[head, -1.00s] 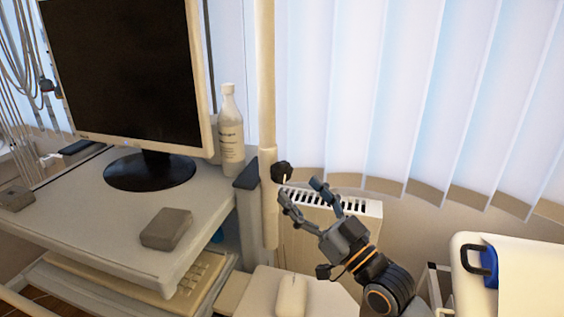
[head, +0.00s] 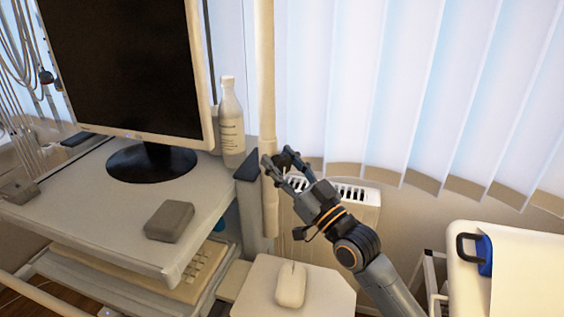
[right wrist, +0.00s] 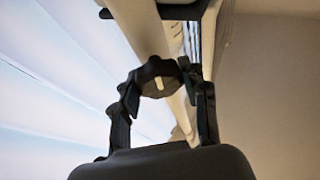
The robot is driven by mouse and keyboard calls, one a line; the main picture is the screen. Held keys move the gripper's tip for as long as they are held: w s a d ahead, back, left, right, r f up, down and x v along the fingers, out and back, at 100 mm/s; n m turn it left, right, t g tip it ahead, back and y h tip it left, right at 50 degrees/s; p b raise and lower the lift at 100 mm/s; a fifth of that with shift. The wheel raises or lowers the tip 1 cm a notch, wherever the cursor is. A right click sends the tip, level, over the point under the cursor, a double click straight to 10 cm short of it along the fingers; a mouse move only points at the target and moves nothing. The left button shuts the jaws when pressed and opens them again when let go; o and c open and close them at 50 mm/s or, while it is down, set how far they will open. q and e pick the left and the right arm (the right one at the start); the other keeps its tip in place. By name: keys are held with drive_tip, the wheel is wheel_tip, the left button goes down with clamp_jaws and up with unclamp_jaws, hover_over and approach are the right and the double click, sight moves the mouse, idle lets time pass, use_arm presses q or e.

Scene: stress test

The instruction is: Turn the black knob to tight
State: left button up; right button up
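The black knob (head: 284,158) is on the side of the upright cream pole (head: 267,75), right of the monitor. In the right wrist view the knob (right wrist: 160,74) is lobed, with a pale mark at its middle. My right gripper (head: 280,160) reaches up to it from the lower right, one finger on each side. In the right wrist view the fingertips of this gripper (right wrist: 160,77) meet the knob's left and right edges, with no clear gap. The fingers hide part of the knob in the head view. My left gripper is not in view.
A desk (head: 90,205) with a monitor (head: 125,65), a white bottle (head: 231,125) and a grey box (head: 169,222) stands left. A radiator (head: 352,195) and blinds (head: 400,90) are behind. A computer mouse (head: 290,285) lies below; a white cart (head: 463,285) stands right.

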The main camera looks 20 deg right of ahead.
drive_tip(key=shift+c, duration=0.9)
drive_tip(key=shift+r+m+t+h+p, duration=0.15)
drive_tip(key=shift+m+t+h+p, duration=0.15)
drive_tip(key=shift+m+h+p, duration=0.75)
drive_tip(key=m+h+p, duration=0.1)
drive_tip(key=m+p, duration=0.1)
drive_tip(key=m, duration=0.1)
drive_tip(key=m+h+p, duration=0.2)
drive_tip(key=m, duration=0.2)
drive_tip(key=shift+t+p, duration=0.3)
drive_tip(key=shift+t, duration=0.1)
drive_tip(key=shift+w+d+f+m+h+p, duration=0.1)
drive_tip(key=shift+m+h+p, duration=0.5)
drive_tip(key=shift+m+p, duration=0.45)
drive_tip(key=shift+d+f+m+h+p, duration=0.1)
drive_tip(key=shift+m+h+p, duration=0.5)
drive_tip(key=shift+m, duration=0.7)
drive_tip(key=o, duration=1.2)
drive_tip(key=shift+a, duration=0.1)
